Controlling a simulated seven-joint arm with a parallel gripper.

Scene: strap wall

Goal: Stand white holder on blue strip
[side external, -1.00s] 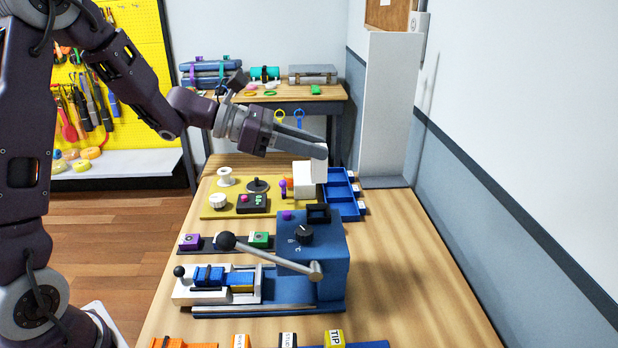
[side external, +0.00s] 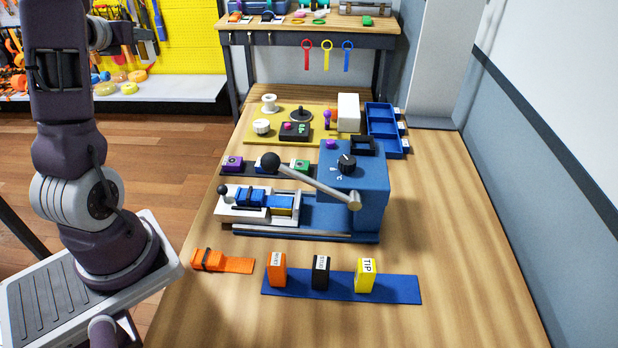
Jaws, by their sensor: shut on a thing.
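The blue strip (side external: 398,289) lies flat at the front of the bench. An orange holder (side external: 277,270), a black holder (side external: 320,273) and a yellow holder (side external: 366,276) stand on it, with bare strip to the right of the yellow one. My gripper (side external: 150,46) is at the upper left in front of the yellow pegboard, far from the strip and small in view. It is shut; the white holder between its fingers cannot be made out from here. One second ago a white piece showed at its fingertips.
An orange strap piece (side external: 222,262) lies left of the blue strip. Behind is a blue machine (side external: 360,190) with a long lever (side external: 315,184). A white block (side external: 348,112) and blue tray (side external: 384,128) stand farther back. The bench's right side is clear.

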